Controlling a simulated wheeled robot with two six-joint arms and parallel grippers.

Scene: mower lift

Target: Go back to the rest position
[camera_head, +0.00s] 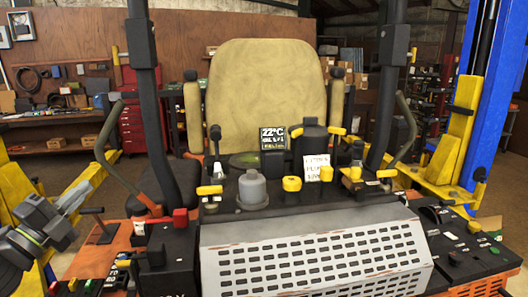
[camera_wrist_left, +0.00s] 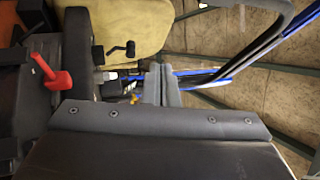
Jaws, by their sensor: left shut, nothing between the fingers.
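My left gripper (camera_head: 78,195) is at the left edge of the head view, beside the mower and left of its dark left post. Its fingers look shut and empty. In the left wrist view the grey fingers (camera_wrist_left: 165,85) lie side by side, with nothing between them. The mower (camera_head: 315,255) fills the middle of the head view, with its tan seat (camera_head: 265,95) behind the controls. My right gripper is not in view.
A dark upright post (camera_head: 150,100) and a curved lever (camera_head: 105,140) stand near my left gripper. A yellow lift arm (camera_head: 70,190) is close behind it. A blue lift column (camera_head: 495,90) stands at right. A red tool cabinet (camera_head: 130,110) and workbench are farther back.

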